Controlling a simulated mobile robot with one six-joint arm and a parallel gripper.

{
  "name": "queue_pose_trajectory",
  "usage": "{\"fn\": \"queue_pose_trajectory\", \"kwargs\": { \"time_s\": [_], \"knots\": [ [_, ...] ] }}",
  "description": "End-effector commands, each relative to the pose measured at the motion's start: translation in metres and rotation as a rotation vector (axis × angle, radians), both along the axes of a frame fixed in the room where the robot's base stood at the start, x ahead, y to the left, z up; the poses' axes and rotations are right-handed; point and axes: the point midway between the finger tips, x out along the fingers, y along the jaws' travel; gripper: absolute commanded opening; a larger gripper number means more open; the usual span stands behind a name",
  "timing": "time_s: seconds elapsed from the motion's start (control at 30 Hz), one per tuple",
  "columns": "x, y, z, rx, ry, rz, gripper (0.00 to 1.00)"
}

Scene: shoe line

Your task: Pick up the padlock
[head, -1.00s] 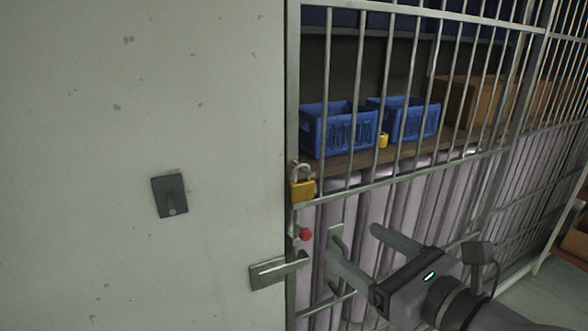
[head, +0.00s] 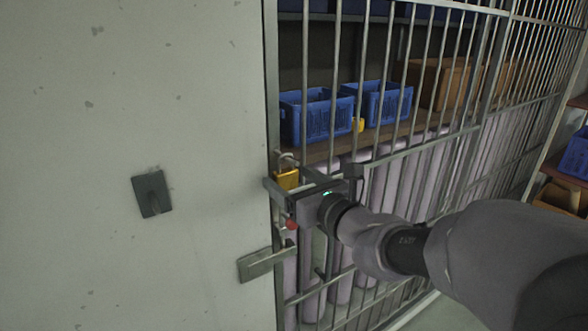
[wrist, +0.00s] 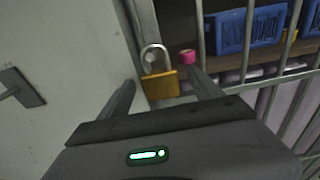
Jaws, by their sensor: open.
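The padlock (head: 286,179) has a yellow brass body and a grey shackle. It hangs at the edge of the barred gate, beside the pale wall. In the wrist view the padlock (wrist: 160,76) appears upright between my two fingers, a little beyond their tips. My gripper (head: 284,184) is open, with one finger to each side of the padlock, and no contact shows. In the wrist view my gripper (wrist: 162,88) is empty. The lower part of the padlock is partly hidden by my gripper in the head view.
Metal bars (head: 400,90) of the gate stand right behind the padlock. Below are a red knob (head: 292,224) and a latch handle (head: 262,262). A dark wall plate (head: 151,193) is at left. Blue crates (head: 318,118) and another yellow object (head: 358,125) sit on a shelf behind the bars.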

Motion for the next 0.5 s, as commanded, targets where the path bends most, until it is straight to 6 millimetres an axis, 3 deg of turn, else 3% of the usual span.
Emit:
{"fn": "queue_pose_trajectory", "kwargs": {
  "time_s": [0.23, 0.5],
  "knots": [
    [0.0027, 0.0015, 0.0008, 0.0, 0.0, -0.001, 0.73],
    [0.0025, 0.0012, 0.0009, 0.0, 0.0, -0.001, 0.2]
  ]
}}
